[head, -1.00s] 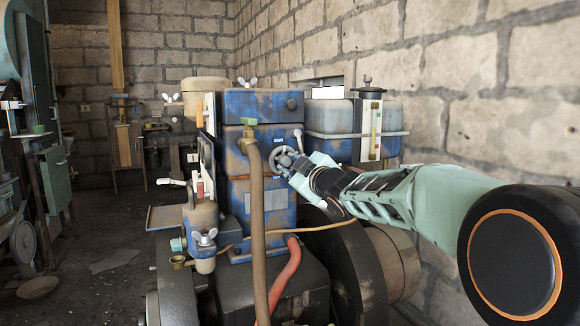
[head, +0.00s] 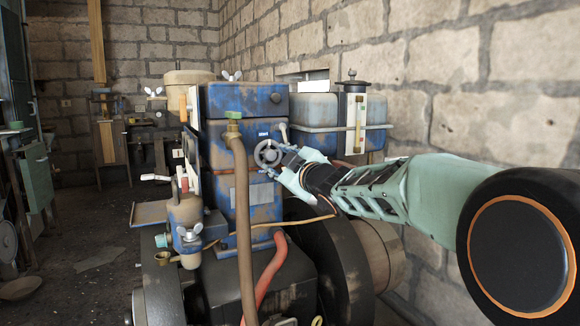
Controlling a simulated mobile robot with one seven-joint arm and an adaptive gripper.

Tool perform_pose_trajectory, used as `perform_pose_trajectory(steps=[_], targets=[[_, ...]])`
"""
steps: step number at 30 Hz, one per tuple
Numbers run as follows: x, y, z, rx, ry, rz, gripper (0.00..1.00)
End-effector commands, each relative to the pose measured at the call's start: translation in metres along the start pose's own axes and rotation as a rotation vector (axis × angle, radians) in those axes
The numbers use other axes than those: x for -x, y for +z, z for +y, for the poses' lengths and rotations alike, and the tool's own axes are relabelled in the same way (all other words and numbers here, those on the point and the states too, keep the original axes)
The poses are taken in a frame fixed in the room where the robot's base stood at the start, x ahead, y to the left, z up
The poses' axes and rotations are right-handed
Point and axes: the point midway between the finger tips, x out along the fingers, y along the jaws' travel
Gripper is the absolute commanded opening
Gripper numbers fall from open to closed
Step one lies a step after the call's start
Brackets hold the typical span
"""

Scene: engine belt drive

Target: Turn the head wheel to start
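The head wheel (head: 266,153) is a small grey spoked handwheel on the right part of the front of the blue engine block (head: 240,157), in the head view. My gripper (head: 278,163) comes in from the right, at the right edge of the wheel. Its two light green finger sides look spread apart, with the tips close to the rim. I cannot tell whether they touch the rim. Most of the wheel shows, and its lower right edge is partly covered by the gripper.
A brown hose (head: 243,230) rises in front of the engine, left of the wheel. A red hose (head: 268,275) and a dark flywheel (head: 338,265) are below. A blue and grey tank (head: 313,112) stands behind my gripper, near the block wall (head: 470,80). Open floor lies to the left.

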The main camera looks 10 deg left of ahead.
Motion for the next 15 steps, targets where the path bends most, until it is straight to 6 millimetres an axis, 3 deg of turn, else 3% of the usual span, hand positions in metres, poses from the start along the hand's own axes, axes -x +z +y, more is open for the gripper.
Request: perform_pose_trajectory(steps=[9,15], targets=[[0.061,0.000,0.002,0.002,0.003,-0.001,0.40],[0.087,0.000,0.001,0.001,0.001,-0.001,0.40]])
